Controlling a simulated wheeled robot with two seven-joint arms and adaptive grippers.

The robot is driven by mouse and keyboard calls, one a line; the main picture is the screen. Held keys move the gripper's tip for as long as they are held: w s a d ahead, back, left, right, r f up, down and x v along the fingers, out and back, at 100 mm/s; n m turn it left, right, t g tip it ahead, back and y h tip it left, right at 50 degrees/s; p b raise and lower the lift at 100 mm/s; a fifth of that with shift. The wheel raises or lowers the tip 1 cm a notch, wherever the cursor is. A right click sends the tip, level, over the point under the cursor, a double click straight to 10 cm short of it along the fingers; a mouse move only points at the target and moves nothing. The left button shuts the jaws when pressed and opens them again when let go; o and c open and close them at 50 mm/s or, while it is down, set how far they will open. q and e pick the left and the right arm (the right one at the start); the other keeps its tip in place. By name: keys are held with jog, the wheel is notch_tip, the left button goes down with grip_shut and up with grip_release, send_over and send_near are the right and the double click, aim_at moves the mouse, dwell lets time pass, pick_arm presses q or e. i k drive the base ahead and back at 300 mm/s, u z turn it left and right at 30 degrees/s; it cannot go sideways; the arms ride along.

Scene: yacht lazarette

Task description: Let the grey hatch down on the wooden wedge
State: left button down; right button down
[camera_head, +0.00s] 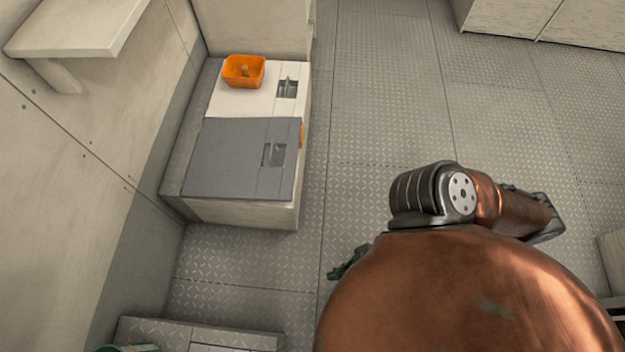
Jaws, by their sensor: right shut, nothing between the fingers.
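The grey hatch (232,158) is a flat panel with a recessed latch, on the near part of the low locker at left. It looks lowered or nearly so; any small gap under it cannot be made out. A small orange-brown piece (302,137) shows at its right edge, by the far corner; I cannot tell whether it is the wooden wedge. My right gripper (348,263) shows only as a small dark part beside my copper arm, shut and empty, apart from the hatch. My left gripper is out of view.
An orange bin (244,70) with a brownish thing inside stands on the white hatch (262,102), behind the grey one. A wall runs along the left, with a shelf (78,28) above. The patterned floor (372,110) right of the locker is clear.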

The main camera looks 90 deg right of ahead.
aim_at(255, 158)
jog(key=z, duration=2.3)
jog(key=k, duration=0.5)
jog(key=u, duration=1.5)
